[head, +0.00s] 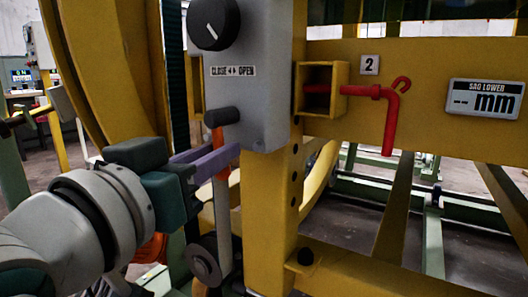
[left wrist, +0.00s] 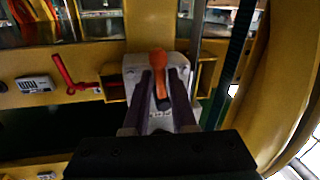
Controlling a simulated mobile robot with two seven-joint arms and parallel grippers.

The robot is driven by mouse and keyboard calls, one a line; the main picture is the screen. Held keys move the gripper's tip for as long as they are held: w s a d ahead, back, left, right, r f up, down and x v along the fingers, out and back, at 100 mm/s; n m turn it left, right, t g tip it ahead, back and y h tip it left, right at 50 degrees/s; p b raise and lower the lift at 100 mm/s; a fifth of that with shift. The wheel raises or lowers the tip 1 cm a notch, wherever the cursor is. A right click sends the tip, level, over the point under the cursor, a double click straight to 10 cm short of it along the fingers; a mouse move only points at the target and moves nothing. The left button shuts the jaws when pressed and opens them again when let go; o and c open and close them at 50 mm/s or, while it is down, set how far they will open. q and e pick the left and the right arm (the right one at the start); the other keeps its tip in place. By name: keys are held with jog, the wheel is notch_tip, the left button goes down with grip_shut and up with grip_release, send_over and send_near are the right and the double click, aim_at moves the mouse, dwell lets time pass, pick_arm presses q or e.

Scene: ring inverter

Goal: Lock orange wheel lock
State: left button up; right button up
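The wheel lock is an upright lever with an orange section (head: 217,139) below a black knob, on a grey rod that runs down to a dark roller in the head view. In the left wrist view its orange end (left wrist: 158,62) shows between my fingers. My left gripper (head: 221,152) reaches in from the left, its purple fingers at the upper lever, one passing in front of the rod. In the left wrist view my left gripper (left wrist: 162,80) has its fingers apart, one on each side of the lever, with a narrow gap visible. My right gripper is not in view.
A grey box with a black dial (head: 213,24) marked CLOSE/OPEN stands just above the lever. A yellow post (head: 270,190) is close on the right. A red crank handle (head: 390,115) and a display (head: 484,99) sit on the yellow beam. A large yellow ring (head: 100,70) rises at left.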

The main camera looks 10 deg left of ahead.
pick_arm(q)
grip_shut()
jog(key=shift+w+a+m+p, duration=0.1)
jog(key=shift+a+m+p, duration=0.25)
jog(key=shift+m, duration=0.35)
jog(key=shift+d, duration=0.1)
jog(key=shift+o, duration=2.1)
grip_release()
